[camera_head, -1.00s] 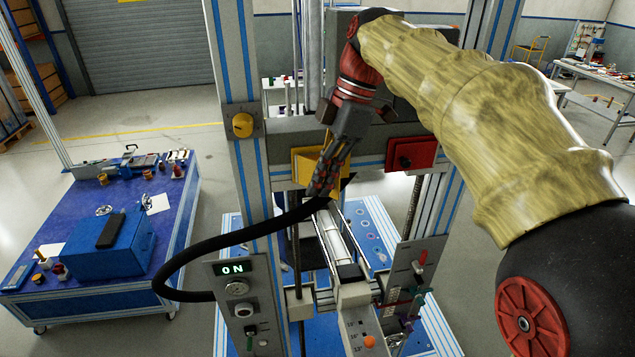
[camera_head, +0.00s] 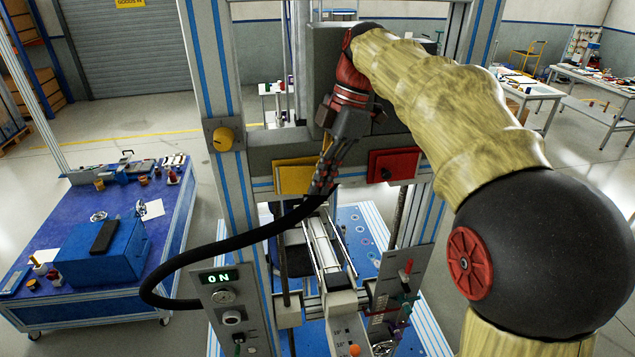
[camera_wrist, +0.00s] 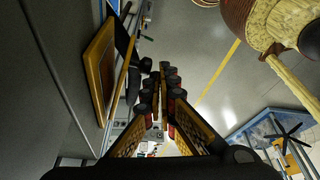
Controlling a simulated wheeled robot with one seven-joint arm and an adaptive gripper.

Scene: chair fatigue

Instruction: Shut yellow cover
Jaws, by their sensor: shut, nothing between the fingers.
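The yellow cover (camera_head: 293,178) is on the grey crossbeam of the test frame, left of the red cover (camera_head: 404,163). In the head view its face lies close to the beam, and my fingers hide its right side. In the wrist view the yellow cover (camera_wrist: 98,72) shows as a slanted yellow-rimmed panel at the left; I cannot tell whether it is fully flush. My gripper (camera_head: 320,187) points down in front of the cover's right edge, its fingers together and empty. In the wrist view my gripper (camera_wrist: 163,88) is right of the cover, with a gap in the picture.
A black hose (camera_head: 235,236) curves from the control panel (camera_head: 225,300) up behind my fingertips. A yellow knob (camera_head: 223,139) is on the left post. Slide rails (camera_head: 325,240) lie below the beam. A blue table (camera_head: 165,215) stands at the left.

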